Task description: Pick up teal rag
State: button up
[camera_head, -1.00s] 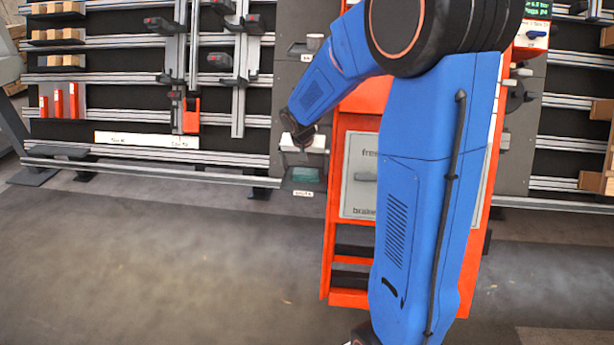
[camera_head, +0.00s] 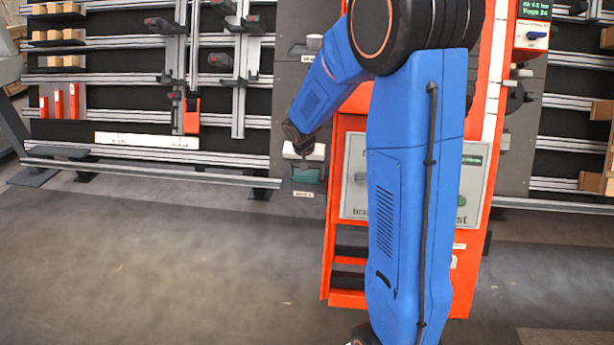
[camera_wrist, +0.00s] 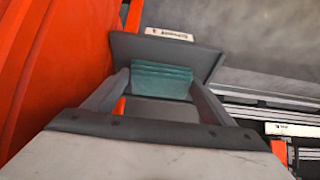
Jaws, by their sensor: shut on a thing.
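The teal rag (camera_head: 308,175) is a folded stack on a small dark grey shelf (camera_wrist: 195,54) with a white label at its edge. It also shows in the wrist view (camera_wrist: 162,72), between the two fingers. My gripper (camera_wrist: 160,82) is shut on the rag, with one finger at each side of it. In the head view my gripper (camera_head: 304,158) is small and reaches down to the rag from above. The rag still appears to rest at the shelf. The near part of the shelf is partly hidden by my gripper.
An orange cabinet (camera_head: 347,298) with a light panel stands right of the shelf, close beside my gripper as an orange wall (camera_wrist: 60,60). A rack of metal rails (camera_head: 150,177) with clamps lies to the left. The grey floor (camera_head: 150,260) in front is clear.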

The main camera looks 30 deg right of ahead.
notch_tip(320, 180, up, 28)
dwell(0.5)
jog(key=shift+o, duration=1.1)
jog(key=shift+c, duration=0.6)
